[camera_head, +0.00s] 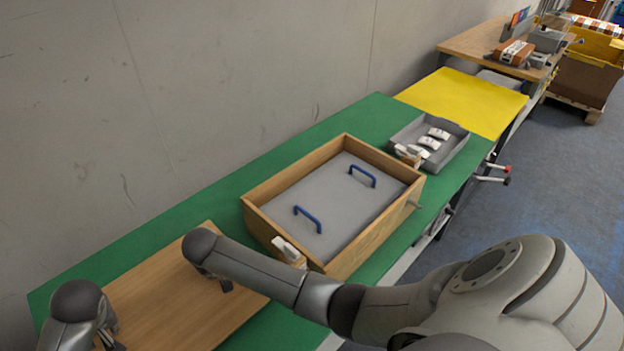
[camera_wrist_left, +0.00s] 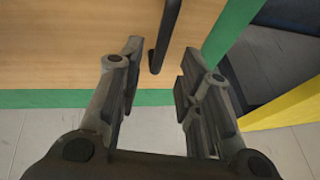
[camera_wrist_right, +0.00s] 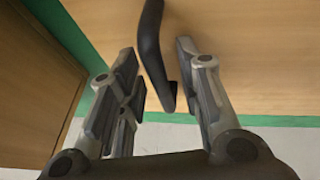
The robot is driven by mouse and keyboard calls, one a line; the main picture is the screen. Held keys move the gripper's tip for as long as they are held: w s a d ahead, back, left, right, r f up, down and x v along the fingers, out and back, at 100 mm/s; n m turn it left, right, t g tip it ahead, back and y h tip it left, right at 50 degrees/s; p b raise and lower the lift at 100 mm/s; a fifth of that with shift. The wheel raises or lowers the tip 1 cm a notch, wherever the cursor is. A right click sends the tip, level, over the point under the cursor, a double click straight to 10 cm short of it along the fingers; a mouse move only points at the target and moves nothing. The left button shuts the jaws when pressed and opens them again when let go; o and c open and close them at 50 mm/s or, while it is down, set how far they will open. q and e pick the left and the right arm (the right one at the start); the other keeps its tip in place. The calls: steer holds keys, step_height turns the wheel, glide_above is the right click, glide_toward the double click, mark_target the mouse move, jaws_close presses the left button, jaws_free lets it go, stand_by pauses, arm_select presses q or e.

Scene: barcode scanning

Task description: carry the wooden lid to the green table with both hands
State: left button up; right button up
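The wooden lid (camera_head: 175,300) lies flat on the green table (camera_head: 150,252) at the lower left of the head view, partly hidden by my arms. A dark handle on it shows in the left wrist view (camera_wrist_left: 168,30) and another in the right wrist view (camera_wrist_right: 150,45). My left gripper (camera_wrist_left: 162,68) is open, with the handle's end between its fingertips. My right gripper (camera_wrist_right: 158,62) is open, with its fingers on both sides of the other handle. No finger clearly touches a handle.
A wooden box (camera_head: 377,236) with a grey inner panel (camera_head: 335,200) and blue handles stands right of the lid. Beyond it are a grey tray (camera_head: 458,147) with white items and a yellow surface (camera_head: 465,100). The grey wall (camera_head: 200,90) runs along the table's back.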

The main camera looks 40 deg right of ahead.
steer(key=shift+s+r, duration=0.1)
steer(key=shift+r, duration=0.1)
arm_select(q)
steer(key=v, duration=0.6)
arm_select(e)
steer(key=v, duration=1.1)
steer(key=shift+s+r, duration=0.15)
steer(key=shift+r, duration=0.1)
arm_select(q)
steer(key=shift+s, duration=0.1)
arm_select(e)
steer(key=shift+f, duration=0.1)
